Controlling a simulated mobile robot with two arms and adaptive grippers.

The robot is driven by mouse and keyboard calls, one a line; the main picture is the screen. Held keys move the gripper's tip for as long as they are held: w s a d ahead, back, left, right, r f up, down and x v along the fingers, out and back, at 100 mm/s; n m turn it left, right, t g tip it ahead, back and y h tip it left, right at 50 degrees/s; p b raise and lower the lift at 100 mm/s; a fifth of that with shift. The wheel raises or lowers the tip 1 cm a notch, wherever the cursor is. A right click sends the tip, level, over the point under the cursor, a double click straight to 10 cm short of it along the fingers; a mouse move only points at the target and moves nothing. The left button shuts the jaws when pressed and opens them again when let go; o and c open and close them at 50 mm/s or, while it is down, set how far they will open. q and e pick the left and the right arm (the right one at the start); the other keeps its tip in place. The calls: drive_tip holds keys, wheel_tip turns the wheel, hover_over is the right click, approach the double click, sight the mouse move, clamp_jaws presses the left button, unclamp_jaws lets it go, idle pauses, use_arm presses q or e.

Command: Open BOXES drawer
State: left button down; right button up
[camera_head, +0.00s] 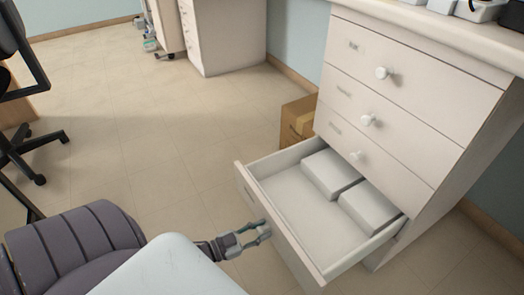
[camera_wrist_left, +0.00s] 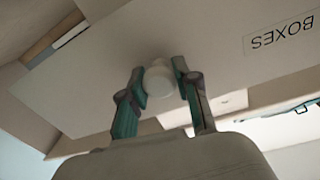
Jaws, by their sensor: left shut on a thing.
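The BOXES drawer (camera_head: 278,225) is the lowest drawer of the white cabinet and stands pulled well out. Two white boxes (camera_head: 331,174) lie inside it towards the back. My left gripper (camera_head: 262,232) is at the outer face of the drawer front. In the left wrist view, the drawer front (camera_wrist_left: 205,75) carries an upside-down BOXES label (camera_wrist_left: 283,33). My left gripper's fingers (camera_wrist_left: 160,95) are shut around the round white knob (camera_wrist_left: 159,80). My right gripper is not in view.
Three closed drawers with white knobs (camera_head: 382,73) sit above the open one. A cardboard box (camera_head: 298,121) stands on the floor beside the cabinet. A black office chair (camera_head: 22,140) is at the left. The tiled floor (camera_head: 140,130) between is clear.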

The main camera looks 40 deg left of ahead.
use_arm(q)
drive_tip(key=c, duration=0.8)
unclamp_jaws()
drive_tip(key=v, duration=1.2)
